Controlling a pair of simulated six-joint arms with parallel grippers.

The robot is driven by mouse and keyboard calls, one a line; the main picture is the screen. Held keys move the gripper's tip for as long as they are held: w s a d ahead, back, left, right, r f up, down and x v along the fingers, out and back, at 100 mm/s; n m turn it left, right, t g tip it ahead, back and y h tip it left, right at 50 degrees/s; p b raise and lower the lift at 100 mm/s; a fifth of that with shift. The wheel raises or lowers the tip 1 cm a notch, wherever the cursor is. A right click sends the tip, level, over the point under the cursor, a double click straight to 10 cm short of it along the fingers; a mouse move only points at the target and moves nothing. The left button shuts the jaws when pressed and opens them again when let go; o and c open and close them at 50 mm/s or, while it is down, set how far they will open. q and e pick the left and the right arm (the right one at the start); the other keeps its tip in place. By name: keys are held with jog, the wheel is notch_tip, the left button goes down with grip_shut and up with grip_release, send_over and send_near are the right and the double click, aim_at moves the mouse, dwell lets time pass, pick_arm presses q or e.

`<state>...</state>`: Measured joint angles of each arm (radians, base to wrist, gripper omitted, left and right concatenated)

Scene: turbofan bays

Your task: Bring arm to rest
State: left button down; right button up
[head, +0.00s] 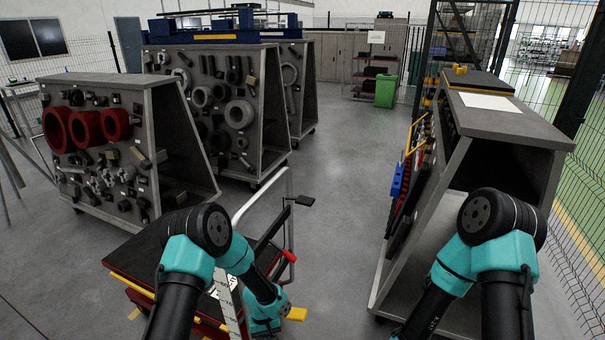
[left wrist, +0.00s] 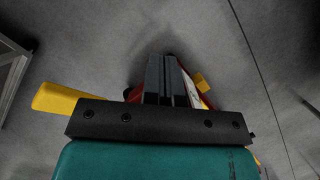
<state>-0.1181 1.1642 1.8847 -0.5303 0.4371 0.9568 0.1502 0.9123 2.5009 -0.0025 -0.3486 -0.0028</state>
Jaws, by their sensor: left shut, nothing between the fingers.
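My left arm (head: 205,240) is bent in the lower middle of the head view, its elbow up and its forearm running down to the right. Its gripper cannot be made out there. In the left wrist view my left gripper (left wrist: 166,78) shows its two dark fingers side by side, shut and empty, over the grey floor. My right arm (head: 490,245) is bent at the lower right, beside and in front of the right-hand rack. Its lower end runs out of the bottom of the picture, and its gripper is not in view.
A dark-topped cart (head: 130,262) with a metal handle is close to my left arm. Red and yellow parts (left wrist: 202,83) lie close behind the left fingers. Parts racks (head: 110,150) stand at left; a grey rack (head: 480,115) stands at right. The floor (head: 335,180) between is clear.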

pick_arm(q)
jog(key=s+a+r+t+h, duration=0.1)
jog(key=s+a+r+t, duration=0.1)
jog(key=s+a, duration=0.3)
jog(key=s+a+r+m+t+h, duration=0.1)
jog(key=s+a+r, duration=0.2)
jog(key=s, duration=1)
jog(key=a, duration=0.3)
jog(key=shift+r+t+h, duration=0.25)
jog(key=shift+t+h, duration=0.15)
